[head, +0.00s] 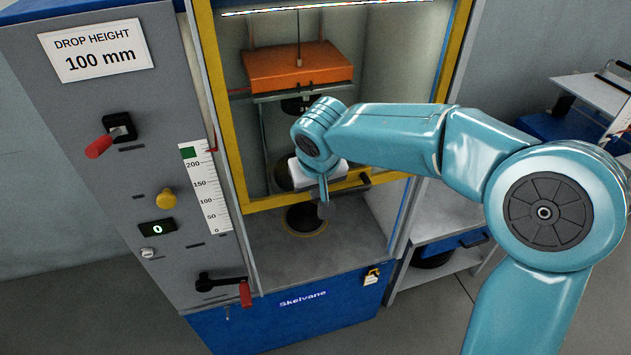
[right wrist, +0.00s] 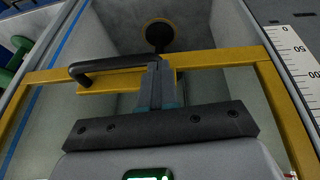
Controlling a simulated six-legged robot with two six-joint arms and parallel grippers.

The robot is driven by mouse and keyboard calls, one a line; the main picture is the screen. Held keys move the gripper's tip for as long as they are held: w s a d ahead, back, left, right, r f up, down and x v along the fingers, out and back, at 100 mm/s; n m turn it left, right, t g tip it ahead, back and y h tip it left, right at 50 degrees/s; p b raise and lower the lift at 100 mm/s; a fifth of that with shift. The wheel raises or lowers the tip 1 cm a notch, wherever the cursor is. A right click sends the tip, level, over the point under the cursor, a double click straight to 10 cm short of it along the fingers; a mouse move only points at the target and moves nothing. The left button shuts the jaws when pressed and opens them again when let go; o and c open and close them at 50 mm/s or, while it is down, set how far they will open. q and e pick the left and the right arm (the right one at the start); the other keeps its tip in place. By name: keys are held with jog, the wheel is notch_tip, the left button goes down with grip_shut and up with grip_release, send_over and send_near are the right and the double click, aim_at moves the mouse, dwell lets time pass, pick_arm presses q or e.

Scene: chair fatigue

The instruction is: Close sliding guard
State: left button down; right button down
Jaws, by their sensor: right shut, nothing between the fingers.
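The sliding guard is a clear panel in a yellow frame (head: 227,130) on the front of the test machine. Its yellow bottom bar (head: 265,201) is above the chamber floor, with an open gap below it. A black handle (head: 358,184) sits on that bar, and it also shows in the right wrist view (right wrist: 112,66). My right gripper (head: 323,208) is shut and empty in front of the bar. In the right wrist view its fingers (right wrist: 156,75) overlap one end of the handle; I cannot tell whether they touch it. My left gripper is not in view.
An orange weight (head: 298,66) hangs inside the chamber, above a round black pad (head: 306,217) on the floor. The grey control panel (head: 110,200) at left carries red-handled levers and a yellow knob (head: 165,198). A padlock (head: 373,276) hangs on the blue base. A side bench (head: 445,215) stands at right.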

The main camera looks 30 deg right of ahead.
notch_tip(320, 180, down, 39)
jog(key=b, duration=3.2)
jog(key=shift+b, duration=0.4)
